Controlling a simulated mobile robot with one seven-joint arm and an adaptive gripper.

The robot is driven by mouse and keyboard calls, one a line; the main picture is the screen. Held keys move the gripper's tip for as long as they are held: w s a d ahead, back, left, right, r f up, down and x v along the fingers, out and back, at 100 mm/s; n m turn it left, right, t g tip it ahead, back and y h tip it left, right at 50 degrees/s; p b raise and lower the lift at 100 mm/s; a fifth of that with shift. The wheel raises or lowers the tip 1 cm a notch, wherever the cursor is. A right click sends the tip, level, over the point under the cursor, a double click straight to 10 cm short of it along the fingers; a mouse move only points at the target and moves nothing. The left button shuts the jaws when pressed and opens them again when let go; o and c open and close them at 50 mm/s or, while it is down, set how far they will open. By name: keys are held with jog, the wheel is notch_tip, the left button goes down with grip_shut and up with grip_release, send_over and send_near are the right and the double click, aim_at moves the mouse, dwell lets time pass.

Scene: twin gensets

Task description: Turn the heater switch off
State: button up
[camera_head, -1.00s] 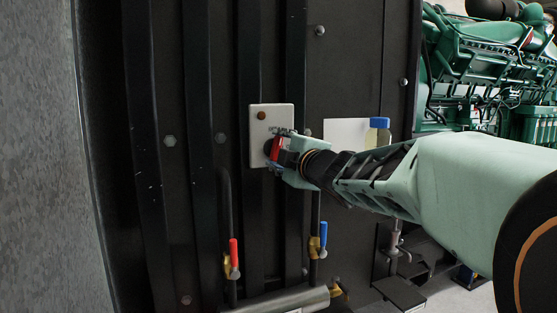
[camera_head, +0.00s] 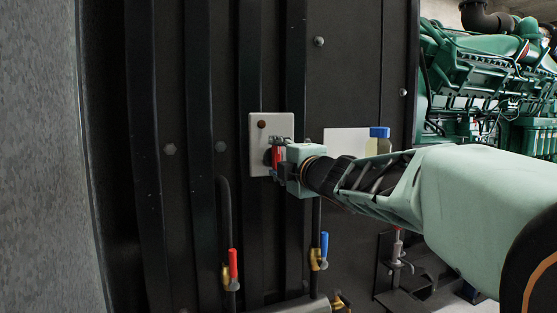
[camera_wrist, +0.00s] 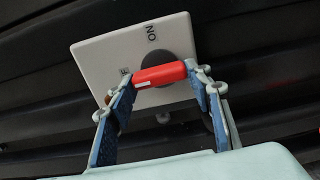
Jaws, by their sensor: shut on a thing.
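The heater switch is a pale plate (camera_head: 257,141) on the black panel, with a small brown lamp (camera_head: 262,124) near its top. Its red handle (camera_wrist: 160,75) sits on a dark round knob (camera_wrist: 153,60); the handle also shows in the head view (camera_head: 277,158). An "ON" label stands above the knob in the wrist view, and a second label is partly hidden by a finger. My gripper (camera_wrist: 162,95) is shut on the red handle, with one blue-padded finger at each end of it. In the head view my gripper (camera_head: 283,163) covers the plate's lower right.
Below the switch are a red-handled valve (camera_head: 233,264) and a blue-handled valve (camera_head: 323,246) on pipes. A white card (camera_head: 340,142) and a blue-capped item (camera_head: 380,133) are behind my forearm. A green engine (camera_head: 490,75) stands at the right.

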jog(key=o, duration=1.2)
jog(key=shift+c, duration=0.2)
